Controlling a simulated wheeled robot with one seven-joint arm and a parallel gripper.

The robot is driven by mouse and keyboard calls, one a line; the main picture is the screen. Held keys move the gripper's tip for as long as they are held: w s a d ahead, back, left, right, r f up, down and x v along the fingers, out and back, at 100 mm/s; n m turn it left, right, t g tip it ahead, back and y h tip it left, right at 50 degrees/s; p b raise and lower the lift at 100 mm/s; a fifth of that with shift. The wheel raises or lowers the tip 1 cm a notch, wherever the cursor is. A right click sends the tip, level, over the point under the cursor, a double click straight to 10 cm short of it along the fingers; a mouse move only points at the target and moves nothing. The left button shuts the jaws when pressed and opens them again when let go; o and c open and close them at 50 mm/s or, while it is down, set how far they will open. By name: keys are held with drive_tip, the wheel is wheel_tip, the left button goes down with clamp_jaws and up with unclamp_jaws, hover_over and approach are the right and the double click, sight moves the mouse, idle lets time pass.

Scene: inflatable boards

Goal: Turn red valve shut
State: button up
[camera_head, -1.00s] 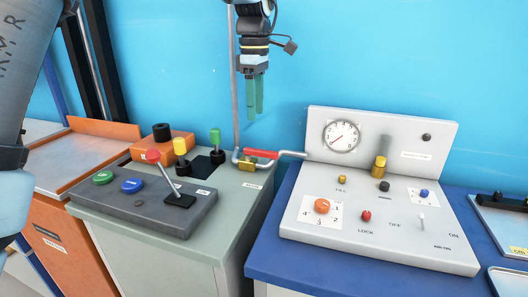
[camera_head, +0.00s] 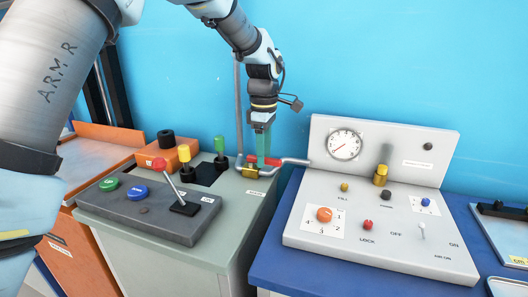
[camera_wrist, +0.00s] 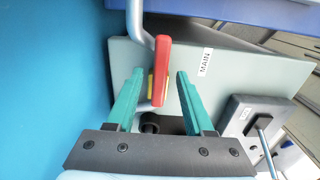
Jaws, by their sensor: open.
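The red valve handle (camera_head: 274,162) lies along the grey pipe (camera_head: 294,162) at the back right of the grey-green cabinet. Its brass body (camera_head: 251,172) shows below it. My gripper (camera_head: 263,154) points down at the valve with its green fingers in front of part of the handle. In the wrist view the open fingers of my gripper (camera_wrist: 160,74) stand on either side of the red handle (camera_wrist: 163,55), with a gap on both sides. The yellow valve body (camera_wrist: 151,86) is partly hidden behind the handle.
A lever box (camera_head: 150,210) with green and blue buttons stands at the cabinet's front. Yellow and green levers (camera_head: 220,147) stand left of the valve. A white gauge panel (camera_head: 385,228) stands on the blue bench at right. The blue wall (camera_head: 380,60) is close behind.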

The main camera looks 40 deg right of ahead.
clamp_jaws()
idle(0.3)
idle(1.1)
